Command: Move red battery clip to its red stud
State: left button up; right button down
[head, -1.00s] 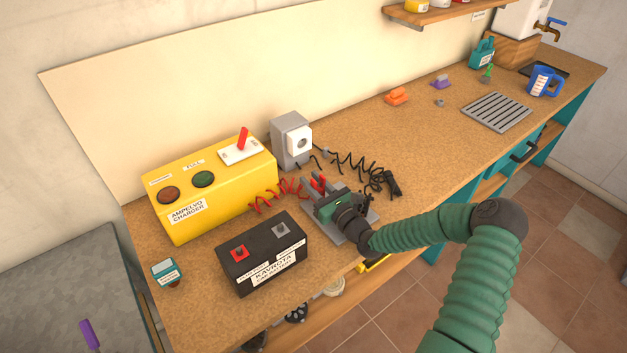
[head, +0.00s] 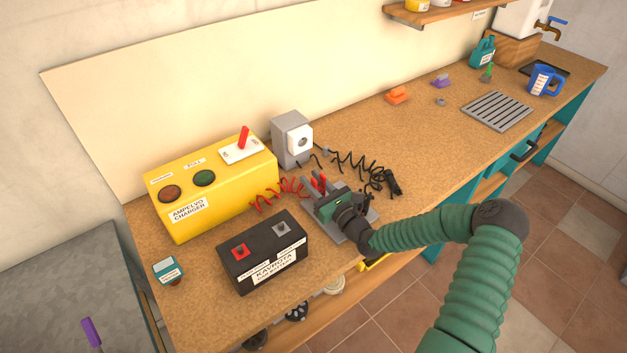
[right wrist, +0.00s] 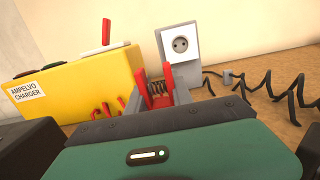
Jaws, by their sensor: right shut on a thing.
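The red battery clip (head: 320,181) is between the grey fingers of my right gripper (head: 313,187), which is shut on it. It also shows in the right wrist view (right wrist: 167,80), its red handles upright and a coil spring between them. The clip is over the grey plate on the bench, behind and right of the black battery (head: 263,262). I cannot tell whether it touches the plate. The red stud (head: 240,251) is on the battery's top left; a grey stud (head: 281,229) is at its right. My left gripper is not in view.
The red coiled lead (head: 268,199) runs towards the yellow charger (head: 210,190). A grey socket box (head: 291,140) stands behind. A black coiled lead and black clip (head: 391,184) lie right of the gripper. A small teal-topped item (head: 168,271) sits left of the battery.

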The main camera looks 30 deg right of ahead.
dwell(0.5)
jog(key=shift+f+b, duration=1.05)
jog(key=shift+f, duration=0.3)
jog(key=c, duration=1.1)
grip_release()
jog(key=shift+r, duration=0.1)
jog(key=shift+o, duration=0.2)
